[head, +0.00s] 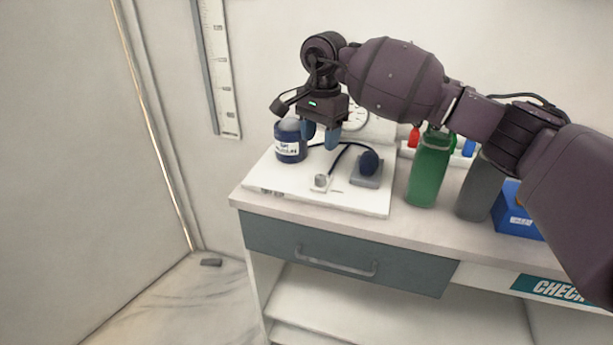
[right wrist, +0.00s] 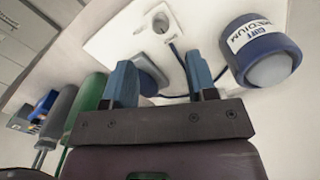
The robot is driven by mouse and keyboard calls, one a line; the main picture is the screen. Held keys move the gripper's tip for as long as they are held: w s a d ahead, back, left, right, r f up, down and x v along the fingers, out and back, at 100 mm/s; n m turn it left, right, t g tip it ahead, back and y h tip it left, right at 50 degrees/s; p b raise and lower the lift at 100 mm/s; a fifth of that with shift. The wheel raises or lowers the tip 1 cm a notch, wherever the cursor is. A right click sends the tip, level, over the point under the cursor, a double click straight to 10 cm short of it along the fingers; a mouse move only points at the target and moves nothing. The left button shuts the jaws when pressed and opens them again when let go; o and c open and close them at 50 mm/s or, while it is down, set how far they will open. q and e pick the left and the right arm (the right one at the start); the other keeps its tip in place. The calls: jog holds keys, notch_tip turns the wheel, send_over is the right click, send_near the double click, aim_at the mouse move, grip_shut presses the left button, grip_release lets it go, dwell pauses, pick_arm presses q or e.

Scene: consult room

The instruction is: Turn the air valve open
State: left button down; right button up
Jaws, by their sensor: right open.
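The air valve appears to be a small pale metal knob (head: 321,181) on the white board (head: 365,206). In the right wrist view the knob (right wrist: 160,22) lies beyond the fingertips. Nothing is between the fingers. A dark blue bulb (head: 370,162) sits on a grey pad right of the knob; the gripper partly hides it in the right wrist view. My left gripper is not in view.
A blue rolled cuff labelled medium (head: 290,146) stands at the board's left. A round gauge (head: 357,117) is partly hidden behind my gripper.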

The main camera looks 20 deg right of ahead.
aim_at(320, 176)
jog(key=f, duration=1)
jog(key=shift+w+d+f+b, duration=0.15)
jog(key=shift+d+b, duration=0.05)
jog(key=shift+b, duration=0.2)
jog(key=c, duration=0.9)
